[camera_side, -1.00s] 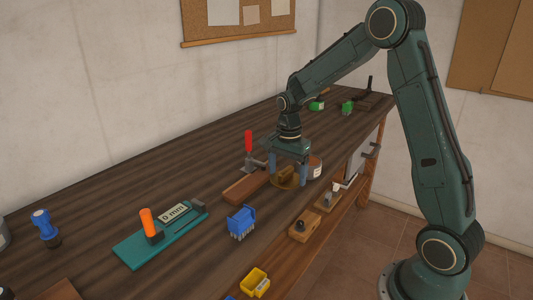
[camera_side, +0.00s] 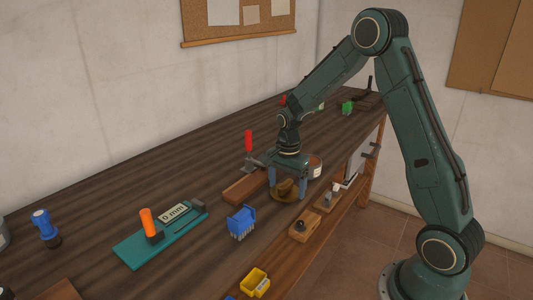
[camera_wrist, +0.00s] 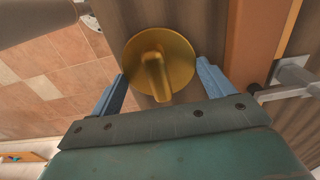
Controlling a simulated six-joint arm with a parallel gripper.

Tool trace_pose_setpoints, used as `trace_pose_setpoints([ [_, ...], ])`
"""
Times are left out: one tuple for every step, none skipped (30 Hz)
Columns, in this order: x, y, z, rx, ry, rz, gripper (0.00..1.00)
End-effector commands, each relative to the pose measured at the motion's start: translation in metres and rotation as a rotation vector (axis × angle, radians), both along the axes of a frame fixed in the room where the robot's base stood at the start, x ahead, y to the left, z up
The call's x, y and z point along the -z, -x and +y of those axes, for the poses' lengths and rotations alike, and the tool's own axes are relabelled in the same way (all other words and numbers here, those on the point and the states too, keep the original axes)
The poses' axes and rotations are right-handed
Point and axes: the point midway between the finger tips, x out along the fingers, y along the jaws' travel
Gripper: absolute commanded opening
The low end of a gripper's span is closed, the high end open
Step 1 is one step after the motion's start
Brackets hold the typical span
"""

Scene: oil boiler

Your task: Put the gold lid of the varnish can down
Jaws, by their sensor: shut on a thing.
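The gold lid (camera_side: 287,190) is a round disc with a raised handle on top. It is between the blue fingers of my gripper (camera_side: 287,187), which is shut on it, low over the front part of the bench. I cannot tell whether the lid touches the wood. In the wrist view the lid (camera_wrist: 160,50) lies flat ahead of my gripper (camera_wrist: 162,74), with a finger at either side. The varnish can (camera_side: 315,168) is a pale can standing just behind and right of my gripper, partly hidden by it.
A wooden block (camera_side: 245,186) and a red-handled clamp (camera_side: 249,143) are close on the left.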

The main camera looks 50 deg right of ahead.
Motion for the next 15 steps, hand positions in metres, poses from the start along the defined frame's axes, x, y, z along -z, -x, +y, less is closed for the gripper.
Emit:
trace_pose_setpoints([
  [0.0009,0.0000,0.0000,0.000,0.000,0.000,0.59],
  [0.0016,0.0001,0.0000,0.000,0.000,0.001,0.59],
  [0.0025,0.0001,0.0000,0.000,0.000,0.001,0.59],
  [0.0032,0.0001,0.0001,0.000,0.000,0.001,0.59],
  [0.0031,0.0001,0.0000,0.000,0.000,0.001,0.84],
  [0.0030,0.0001,0.0000,0.000,0.000,0.001,0.92],
  [0.0029,0.0001,0.0000,0.000,0.000,0.001,0.98],
  [0.0029,0.0001,0.0000,0.000,0.000,0.001,1.00],
  [0.0029,0.0000,0.0000,0.000,0.000,0.001,1.00],
  [0.0028,0.0000,0.0000,0.000,0.000,0.001,1.00],
  [0.0028,0.0000,0.0000,0.000,0.000,0.001,1.00],
  [0.0028,0.0000,0.0000,0.000,0.000,0.000,1.00],
  [0.0027,0.0000,0.0000,0.000,0.000,0.000,1.00],
  [0.0026,0.0000,0.0000,0.000,0.000,0.000,1.00],
  [0.0022,-0.0001,0.0000,0.000,0.000,0.000,1.00],
])
